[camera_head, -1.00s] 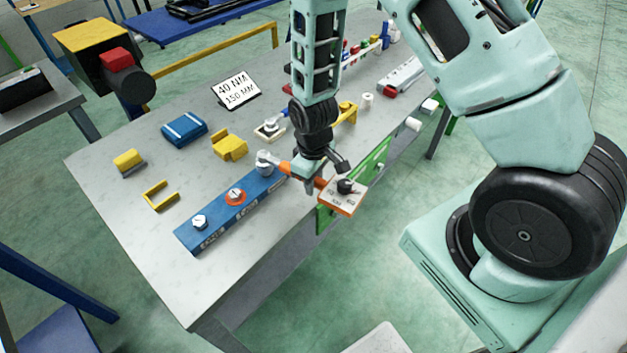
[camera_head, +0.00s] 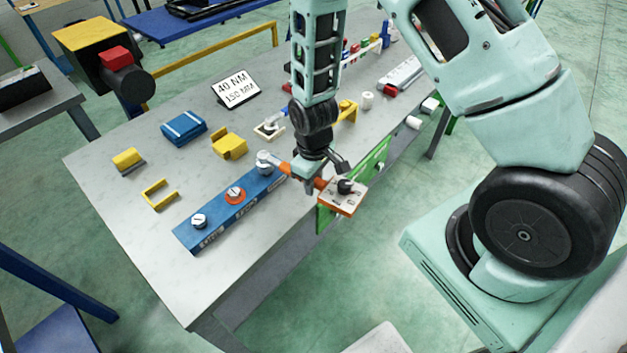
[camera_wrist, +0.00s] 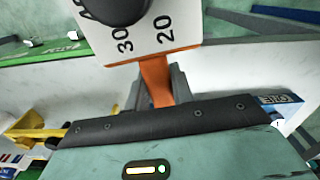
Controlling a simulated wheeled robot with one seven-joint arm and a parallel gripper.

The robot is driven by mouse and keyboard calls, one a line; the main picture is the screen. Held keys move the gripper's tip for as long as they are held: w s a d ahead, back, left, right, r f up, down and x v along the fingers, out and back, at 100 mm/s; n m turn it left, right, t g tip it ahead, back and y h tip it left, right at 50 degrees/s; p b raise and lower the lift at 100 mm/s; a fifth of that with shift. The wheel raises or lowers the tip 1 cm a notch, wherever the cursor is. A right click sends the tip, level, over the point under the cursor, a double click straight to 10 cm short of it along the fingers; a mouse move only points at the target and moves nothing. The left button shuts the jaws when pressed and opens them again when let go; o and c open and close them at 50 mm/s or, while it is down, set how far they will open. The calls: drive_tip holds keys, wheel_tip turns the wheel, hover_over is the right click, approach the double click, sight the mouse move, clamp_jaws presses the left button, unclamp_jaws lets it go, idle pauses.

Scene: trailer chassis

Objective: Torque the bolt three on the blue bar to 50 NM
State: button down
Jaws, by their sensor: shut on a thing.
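The blue bar (camera_head: 215,222) lies near the table's front edge, with a bolt at its near end (camera_head: 199,221), a middle bolt with an orange ring (camera_head: 235,196), and a grey round head (camera_head: 264,158) at its far end. An orange torque wrench (camera_head: 284,169) reaches from that far head to a white dial plate with a black knob (camera_head: 345,188). My gripper (camera_head: 314,182) is shut on the wrench's orange handle (camera_wrist: 155,82). The wrist view shows 30 and 20 on the plate (camera_wrist: 150,38). The bar's printed end (camera_wrist: 283,99) shows at right. The far bolt itself is hidden under the head.
A sign (camera_head: 236,90) reads 40 NM, 150 MM. A blue box (camera_head: 184,128), yellow blocks (camera_head: 229,146) (camera_head: 128,159) and a yellow bracket (camera_head: 159,195) stand left of the bar. A green panel (camera_head: 374,165) hangs at the table's front edge. The table's left front is clear.

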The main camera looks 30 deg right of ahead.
drive_tip(key=shift+f+b, duration=0.3)
drive_tip(key=shift+f, duration=0.15)
idle(0.6)
drive_tip(key=c, duration=1.8)
unclamp_jaws()
clamp_jaws()
